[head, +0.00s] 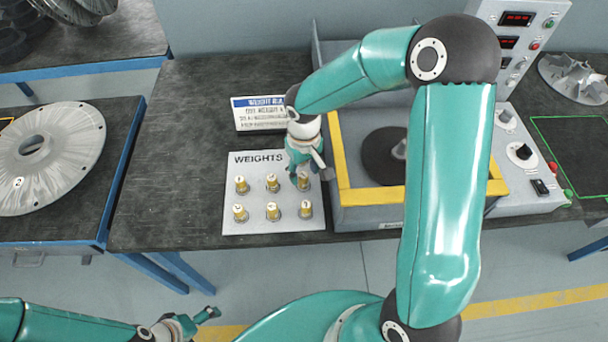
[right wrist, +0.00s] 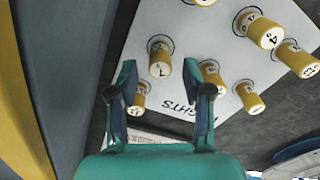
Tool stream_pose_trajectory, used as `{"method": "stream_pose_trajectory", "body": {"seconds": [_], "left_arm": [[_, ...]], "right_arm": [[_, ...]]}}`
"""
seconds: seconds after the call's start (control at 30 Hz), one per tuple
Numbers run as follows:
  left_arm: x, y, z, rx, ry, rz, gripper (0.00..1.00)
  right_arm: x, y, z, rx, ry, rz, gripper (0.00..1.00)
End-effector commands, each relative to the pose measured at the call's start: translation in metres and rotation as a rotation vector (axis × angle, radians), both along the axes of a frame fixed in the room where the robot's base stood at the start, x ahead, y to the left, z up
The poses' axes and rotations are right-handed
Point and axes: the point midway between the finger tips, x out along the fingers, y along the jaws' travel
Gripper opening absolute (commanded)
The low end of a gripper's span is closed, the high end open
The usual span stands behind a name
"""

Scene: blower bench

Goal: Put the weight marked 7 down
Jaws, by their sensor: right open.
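A light board lettered WEIGHTS (head: 232,170) carries several brass weights with numbered tops, standing upright in rows. My right gripper (head: 311,172) is over the board's back right corner. Its two fingers are spread apart in the right wrist view (right wrist: 167,95), with nothing gripped. A brass weight (right wrist: 160,60) stands just beyond the gap between the fingertips; its mark looks like a 1 or a 7. Another weight (right wrist: 138,103) shows beside the left finger, partly hidden. I cannot tell surely which weight is the 7. My left gripper (head: 200,321) is low at the left, away from the board.
A sign (head: 262,113) stands behind the board. A grey machine with a yellow-edged frame (head: 343,180) and a dark disc (head: 383,157) is close to the right of the board. The dark bench top (head: 170,180) is clear to the left.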

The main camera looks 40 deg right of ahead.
Motion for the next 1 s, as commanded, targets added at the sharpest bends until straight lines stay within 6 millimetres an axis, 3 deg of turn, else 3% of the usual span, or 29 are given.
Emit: {"method": "stream_pose_trajectory", "body": {"seconds": [0.2, 0.4, 0.6, 1.0], "left_arm": [[0.0, 0.0, -0.003, 0.0, 0.0, 0.0, 0.92], [0.0, 0.0, -0.004, 0.0, 0.0, 0.0, 0.92], [0.0, 0.0, -0.004, 0.0, 0.0, 0.0, 0.92], [0.0, 0.0, -0.004, 0.0, 0.0, 0.0, 0.92]], "right_arm": [[0.002, 0.0, 0.047, 0.0, -0.006, 0.0, 0.5], [0.001, 0.001, 0.077, -0.001, -0.004, 0.001, 0.5], [0.001, 0.001, 0.088, 0.001, -0.001, 0.001, 0.5], [0.001, 0.001, 0.088, 0.0, 0.0, 0.001, 0.5]]}}
